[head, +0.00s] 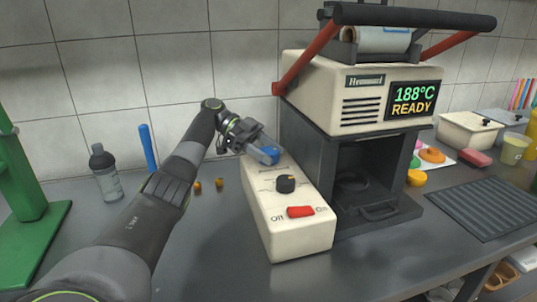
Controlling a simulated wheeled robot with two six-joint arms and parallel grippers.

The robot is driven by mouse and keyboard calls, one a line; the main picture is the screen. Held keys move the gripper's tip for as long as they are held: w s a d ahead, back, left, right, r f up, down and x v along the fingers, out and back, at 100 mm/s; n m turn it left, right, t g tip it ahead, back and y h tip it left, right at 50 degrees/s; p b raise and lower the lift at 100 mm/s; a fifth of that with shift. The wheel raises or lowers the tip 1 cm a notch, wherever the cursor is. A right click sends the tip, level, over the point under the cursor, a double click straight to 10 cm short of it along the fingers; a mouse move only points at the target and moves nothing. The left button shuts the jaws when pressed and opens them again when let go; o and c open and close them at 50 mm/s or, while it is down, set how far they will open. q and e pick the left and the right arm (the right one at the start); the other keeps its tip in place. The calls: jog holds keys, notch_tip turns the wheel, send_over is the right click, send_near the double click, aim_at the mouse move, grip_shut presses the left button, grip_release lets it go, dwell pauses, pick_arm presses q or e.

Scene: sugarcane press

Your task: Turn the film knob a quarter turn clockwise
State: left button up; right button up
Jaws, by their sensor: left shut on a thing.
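A cream control box (262,215) stands on the counter beside the sealing machine. A black knob (286,183) with markings around it sits in the middle of its top. A blue knob-like part (267,155) is at the box's far end. My left gripper (262,150) comes in from the left and is shut on this blue part, which its fingers partly cover. I cannot read a label there, nor which way the part is turned. The black knob is clear of the gripper. My right gripper is out of view.
A red switch (300,212) marked Off and On is near the box's front end. The sealing machine (345,95) reads 188°C READY and has a black handle bar (415,18). A bottle (104,173) and a green stand (25,190) are left. The counter before the box is clear.

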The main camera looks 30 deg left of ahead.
aim_at(269, 150)
pick_arm(q)
jog(key=shift+f+g, duration=0.1)
jog(key=shift+g, duration=0.2)
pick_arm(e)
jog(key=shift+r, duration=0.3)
pick_arm(q)
jog(key=o, duration=1)
jog(key=shift+r, duration=0.3)
notch_tip(269, 150, up, 5)
jog(key=shift+r+p, duration=0.1)
jog(key=shift+p, duration=0.45)
notch_tip(269, 150, up, 3)
jog(key=p, duration=0.3)
jog(key=shift+r+p, duration=0.1)
jog(key=shift+p, duration=0.2)
jog(key=shift+r+p, duration=0.55)
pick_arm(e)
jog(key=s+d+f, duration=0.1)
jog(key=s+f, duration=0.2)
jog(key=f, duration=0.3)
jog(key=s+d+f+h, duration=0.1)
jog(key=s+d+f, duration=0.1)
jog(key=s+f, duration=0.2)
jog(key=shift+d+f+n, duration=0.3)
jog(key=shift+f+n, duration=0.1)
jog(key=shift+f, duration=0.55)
